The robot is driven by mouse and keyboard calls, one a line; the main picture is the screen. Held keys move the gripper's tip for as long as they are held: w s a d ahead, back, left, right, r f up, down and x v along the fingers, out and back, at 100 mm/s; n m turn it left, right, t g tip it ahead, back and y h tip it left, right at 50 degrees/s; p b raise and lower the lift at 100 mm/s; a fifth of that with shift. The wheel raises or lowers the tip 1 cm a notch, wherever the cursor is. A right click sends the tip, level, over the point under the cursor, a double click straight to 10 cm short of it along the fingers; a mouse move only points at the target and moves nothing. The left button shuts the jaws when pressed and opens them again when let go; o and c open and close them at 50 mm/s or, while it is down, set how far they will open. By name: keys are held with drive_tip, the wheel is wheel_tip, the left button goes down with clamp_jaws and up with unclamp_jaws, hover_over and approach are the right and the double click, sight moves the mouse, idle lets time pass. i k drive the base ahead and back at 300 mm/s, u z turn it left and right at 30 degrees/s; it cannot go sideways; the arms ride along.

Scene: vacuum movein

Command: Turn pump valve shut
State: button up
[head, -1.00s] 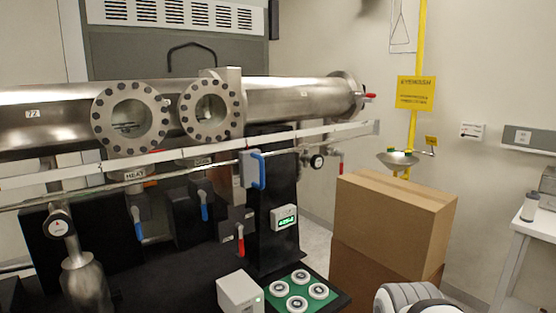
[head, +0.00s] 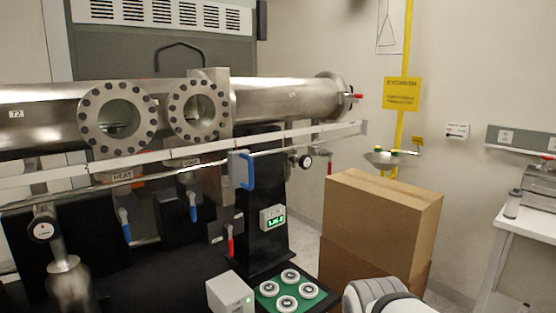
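Several lever valves sit on and under a large steel vacuum pipe (head: 270,98). Two blue levers hang down below the pipe, the left blue lever (head: 125,224) and the middle blue lever (head: 193,206). A red lever (head: 230,241) hangs lower down beside the black column. Another red lever (head: 330,165) hangs near a small gauge at the right. I cannot read which one is the pump valve. A white rounded part of my arm shows at the bottom; my gripper is not in view.
A cardboard box stack (head: 383,215) stands right of the pipe. A green tray with white rings (head: 310,296) and a grey box (head: 229,294) are low in front. A white table (head: 530,222) is at the right. An eyewash bowl (head: 390,157) is behind.

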sight(305, 162)
drive_tip(key=u, duration=0.1)
drive_tip(key=k, duration=0.55)
drive_tip(key=z, duration=2.15)
drive_tip(key=i, duration=0.85)
drive_tip(key=u, duration=2.1)
drive_tip(key=i, duration=0.9)
drive_tip(key=z, duration=0.1)
